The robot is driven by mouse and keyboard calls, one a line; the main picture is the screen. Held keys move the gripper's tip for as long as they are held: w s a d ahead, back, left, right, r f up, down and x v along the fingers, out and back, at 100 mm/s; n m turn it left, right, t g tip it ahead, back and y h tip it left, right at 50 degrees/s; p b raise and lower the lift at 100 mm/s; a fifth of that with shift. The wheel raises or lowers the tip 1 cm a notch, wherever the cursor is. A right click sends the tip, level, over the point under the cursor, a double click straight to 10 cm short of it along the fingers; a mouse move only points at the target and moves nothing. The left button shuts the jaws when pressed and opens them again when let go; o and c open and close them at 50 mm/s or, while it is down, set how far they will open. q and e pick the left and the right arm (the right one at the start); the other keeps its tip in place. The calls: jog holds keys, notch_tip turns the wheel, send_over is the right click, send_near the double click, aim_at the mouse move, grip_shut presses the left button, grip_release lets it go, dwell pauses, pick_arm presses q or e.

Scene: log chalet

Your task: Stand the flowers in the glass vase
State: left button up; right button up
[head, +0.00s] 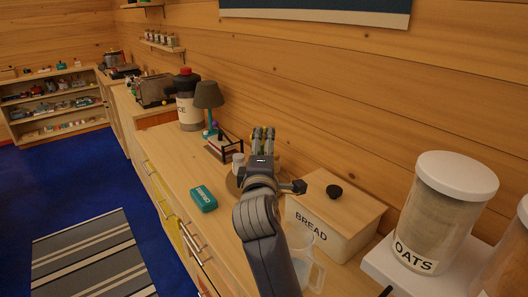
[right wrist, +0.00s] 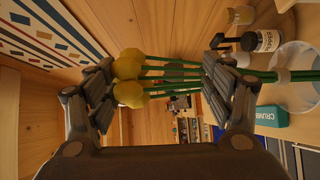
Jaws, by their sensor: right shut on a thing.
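My right gripper (head: 263,135) is over the counter in the head view. In the right wrist view its fingers (right wrist: 160,85) are closed around the flowers (right wrist: 128,78), which have round yellow heads and long green stems. The heads lie by the left finger and the stems run right, past the right finger. A clear round glass piece (right wrist: 296,98), which looks like the glass vase, is at the right edge, overlapping the stem ends. I cannot tell whether the stems are inside it or in front of it. My forearm hides this area in the head view. My left gripper is not in view.
A teal box (head: 203,198) lies on the counter left of my arm. A bread bin (head: 335,215), a clear jug (head: 301,262) and an oats jar (head: 440,215) stand to the right. A lamp (head: 208,100) stands farther back. Bare counter lies near the teal box.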

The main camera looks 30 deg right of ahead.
notch_tip(320, 180, down, 6)
jog(key=b, duration=0.5)
jog(key=shift+f+b, duration=0.25)
jog(key=shift+b, duration=0.1)
jog(key=o, duration=1.2)
jog(key=shift+a, duration=0.1)
